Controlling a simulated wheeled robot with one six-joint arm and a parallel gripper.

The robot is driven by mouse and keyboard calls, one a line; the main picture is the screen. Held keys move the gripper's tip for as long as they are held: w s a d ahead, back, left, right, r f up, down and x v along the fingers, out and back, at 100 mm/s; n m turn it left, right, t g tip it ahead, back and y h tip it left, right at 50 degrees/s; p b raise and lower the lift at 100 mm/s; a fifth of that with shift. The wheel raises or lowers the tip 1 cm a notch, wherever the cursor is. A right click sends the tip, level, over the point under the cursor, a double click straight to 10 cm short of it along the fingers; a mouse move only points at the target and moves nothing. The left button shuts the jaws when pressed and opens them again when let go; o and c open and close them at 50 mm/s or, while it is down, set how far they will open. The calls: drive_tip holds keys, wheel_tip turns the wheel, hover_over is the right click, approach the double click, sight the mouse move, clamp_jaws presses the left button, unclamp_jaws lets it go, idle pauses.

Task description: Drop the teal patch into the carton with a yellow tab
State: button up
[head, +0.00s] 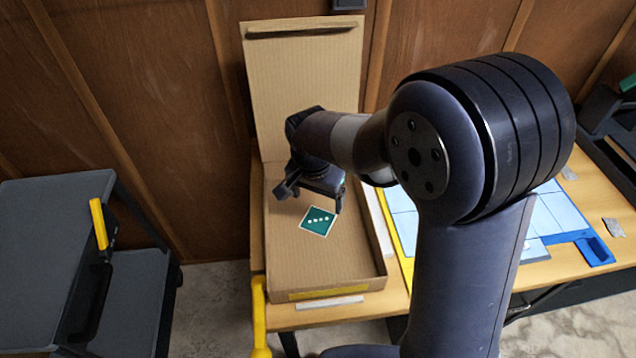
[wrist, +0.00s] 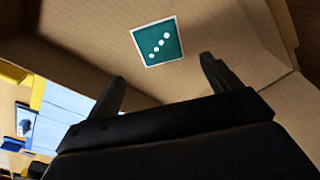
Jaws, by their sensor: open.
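The teal patch (head: 318,220) is a small square with a white border and a diagonal row of white dots. It lies flat on the floor of the open cardboard carton (head: 290,270), which has a yellow tab (head: 328,291) on its front wall. My gripper (head: 312,197) is over the carton, just behind and above the patch. In the wrist view the patch (wrist: 158,42) shows beyond my open fingers (wrist: 163,88), apart from them, with nothing between them.
The carton's lid (head: 303,80) stands upright at the back against the wooden wall. Right of the carton a yellow-edged board with pale blue sheets (head: 545,215) lies on the wooden table (head: 590,240). A grey cart (head: 45,245) with a yellow handle stands at left.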

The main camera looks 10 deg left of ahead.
wheel_tip(320, 180, up, 11)
drive_tip(key=s, duration=0.1)
drive_tip(key=shift+s+a+f, duration=0.15)
drive_tip(key=shift+a, duration=0.1)
idle(0.3)
drive_tip(key=f, duration=0.7)
drive_tip(key=w+f, duration=0.1)
drive_tip(key=f, duration=0.3)
drive_tip(key=shift+w+d, duration=0.1)
drive_tip(key=shift+d, duration=0.15)
wheel_tip(320, 180, up, 6)
drive_tip(key=p, duration=0.4)
